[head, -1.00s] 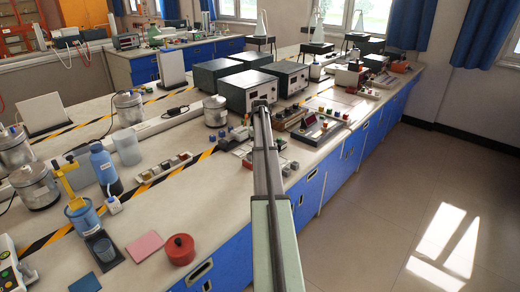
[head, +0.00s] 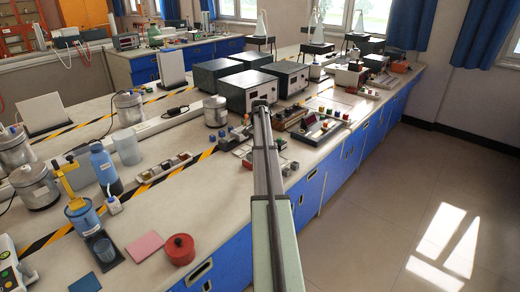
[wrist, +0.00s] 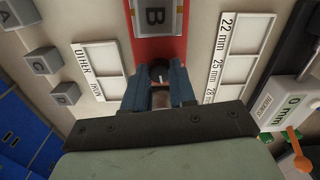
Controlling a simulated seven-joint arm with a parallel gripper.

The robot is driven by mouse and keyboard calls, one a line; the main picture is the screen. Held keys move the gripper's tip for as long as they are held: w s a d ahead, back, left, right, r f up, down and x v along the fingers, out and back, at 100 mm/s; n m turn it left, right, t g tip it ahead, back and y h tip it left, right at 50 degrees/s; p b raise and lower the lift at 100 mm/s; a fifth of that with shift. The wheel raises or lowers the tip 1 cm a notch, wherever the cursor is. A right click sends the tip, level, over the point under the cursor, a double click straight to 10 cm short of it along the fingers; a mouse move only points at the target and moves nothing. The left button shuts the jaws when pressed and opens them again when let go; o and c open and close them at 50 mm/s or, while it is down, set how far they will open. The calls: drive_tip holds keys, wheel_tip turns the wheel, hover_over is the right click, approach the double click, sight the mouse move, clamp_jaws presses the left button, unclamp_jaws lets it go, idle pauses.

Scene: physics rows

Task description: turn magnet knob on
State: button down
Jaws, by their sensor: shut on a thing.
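In the wrist view a small round dark knob (wrist: 158,70) with a light mark sits on a red base (wrist: 158,48). The lower part of the knob is hidden down between the fingers. In the head view my arm reaches over the bench, and the fingers and knob cannot be made out.
White label trays, one marked OTHER and IRON (wrist: 98,68), one marked in millimetres (wrist: 230,55), lie either side of the red base. Grey lettered blocks (wrist: 43,60) are at left. A gauge reading 0 mm (wrist: 285,108) stands close at right. Grey instrument boxes (head: 250,90) stand behind.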

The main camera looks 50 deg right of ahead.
drive_tip(key=shift+m, duration=0.7)
drive_tip(key=c, duration=1.2)
unclamp_jaws()
wheel_tip(320, 180, up, 14)
